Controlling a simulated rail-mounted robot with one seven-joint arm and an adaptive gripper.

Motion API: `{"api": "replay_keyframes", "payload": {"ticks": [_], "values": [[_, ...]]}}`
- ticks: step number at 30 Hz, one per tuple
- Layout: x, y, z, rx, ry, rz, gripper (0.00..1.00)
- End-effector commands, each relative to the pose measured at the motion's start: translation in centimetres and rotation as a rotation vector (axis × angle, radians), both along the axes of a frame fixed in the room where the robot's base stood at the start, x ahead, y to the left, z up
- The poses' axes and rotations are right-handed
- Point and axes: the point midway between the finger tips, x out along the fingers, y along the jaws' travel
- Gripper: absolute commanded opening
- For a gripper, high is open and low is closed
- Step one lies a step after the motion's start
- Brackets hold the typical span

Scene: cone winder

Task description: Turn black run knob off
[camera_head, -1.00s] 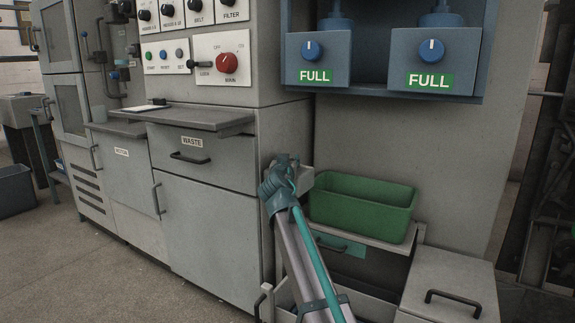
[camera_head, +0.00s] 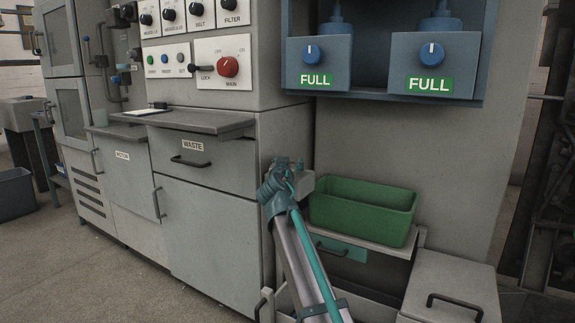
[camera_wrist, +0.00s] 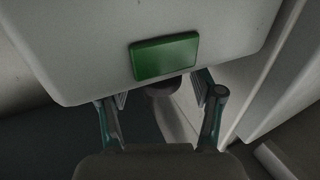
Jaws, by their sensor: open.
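Several black knobs with white pointers line the top of the machine's control panel in the head view, among them the belt knob (camera_head: 196,9) and the filter knob (camera_head: 228,4). I cannot read a run label on any of them. A red main knob (camera_head: 228,66) and a black lock lever (camera_head: 199,69) sit below. My gripper (camera_wrist: 160,94) is open and empty in the wrist view, its two fingers spread before a pale panel with a green rectangle (camera_wrist: 164,56). In the head view my arm's end is low, beside the green bin and well away from the knobs.
A green bin (camera_head: 362,190) stands on a ledge close right of my arm. A grey shelf (camera_head: 190,120) juts out below the control panel. Two blue dispensers marked full (camera_head: 318,63) hang upper right. Open floor (camera_head: 110,275) lies front left.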

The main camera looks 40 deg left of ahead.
Motion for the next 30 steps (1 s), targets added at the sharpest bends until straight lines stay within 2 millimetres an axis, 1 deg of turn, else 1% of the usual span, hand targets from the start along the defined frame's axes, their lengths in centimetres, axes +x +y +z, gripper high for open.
{"api": "replay_keyframes", "payload": {"ticks": [5,11,14,24,27,30], "values": [[-0.1,-0.1,0.0,0.000,0.000,0.000,0.66],[-1.5,-1.0,-0.1,-0.001,0.001,0.000,0.66],[-2.8,-1.9,-0.1,0.000,0.000,0.000,0.66],[-8.3,-5.3,-0.1,0.001,-0.001,0.001,0.66],[-9.5,-5.9,-0.1,0.000,0.000,0.001,0.66],[-10.1,-6.3,0.0,0.000,0.000,0.001,0.66]]}}
